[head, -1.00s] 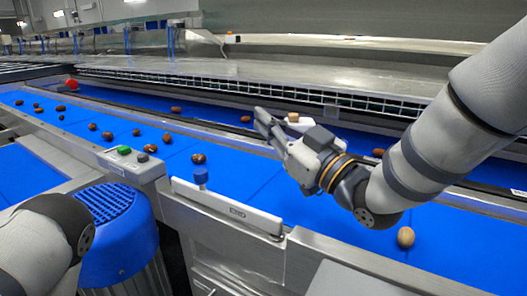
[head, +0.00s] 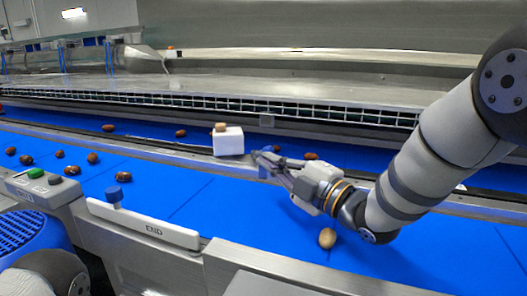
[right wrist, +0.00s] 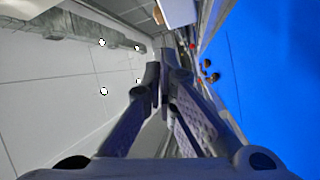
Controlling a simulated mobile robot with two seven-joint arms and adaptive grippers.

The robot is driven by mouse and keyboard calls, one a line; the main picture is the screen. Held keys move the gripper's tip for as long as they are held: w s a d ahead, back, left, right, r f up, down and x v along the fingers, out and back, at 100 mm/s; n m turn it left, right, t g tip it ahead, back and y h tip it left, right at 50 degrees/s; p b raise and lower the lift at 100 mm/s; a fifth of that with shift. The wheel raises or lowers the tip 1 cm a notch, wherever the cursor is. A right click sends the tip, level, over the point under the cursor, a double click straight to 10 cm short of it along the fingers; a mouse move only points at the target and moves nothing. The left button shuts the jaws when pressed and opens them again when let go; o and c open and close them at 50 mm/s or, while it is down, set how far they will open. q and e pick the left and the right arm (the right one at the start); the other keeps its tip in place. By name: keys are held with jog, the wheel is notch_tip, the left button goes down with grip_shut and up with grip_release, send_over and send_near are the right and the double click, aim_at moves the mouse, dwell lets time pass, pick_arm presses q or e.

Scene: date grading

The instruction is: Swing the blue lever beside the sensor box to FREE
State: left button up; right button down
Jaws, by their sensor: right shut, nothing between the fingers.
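A white box (head: 228,142), possibly the sensor box, stands at the belt's far rail in the head view, with a brown date-like piece (head: 220,127) on top. My right gripper (head: 262,160) is shut and empty, its fingertips just right of and below the box; I cannot tell whether they touch it. In the right wrist view its fingers (right wrist: 163,85) are together, with a pale block (right wrist: 177,12) beyond them. My left gripper is out of view.
Several brown dates lie on the blue belt (head: 190,205). A lighter oval piece (head: 327,238) lies below my right forearm. A control box (head: 42,189) with a green button is at left. A wire-grid rail (head: 330,113) runs behind.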

jog(key=w, duration=0.2)
jog(key=w+a, duration=0.1)
jog(key=w, duration=0.2)
jog(key=w+a+b, duration=0.1)
jog(key=w, duration=0.1)
jog(key=shift+w+a+f, duration=0.15)
jog(key=shift+w+a, duration=0.05)
jog(key=shift+d+f, duration=0.1)
jog(key=shift+d, duration=0.15)
jog(key=shift+w+d, duration=0.1)
jog(key=shift+d, duration=0.05)
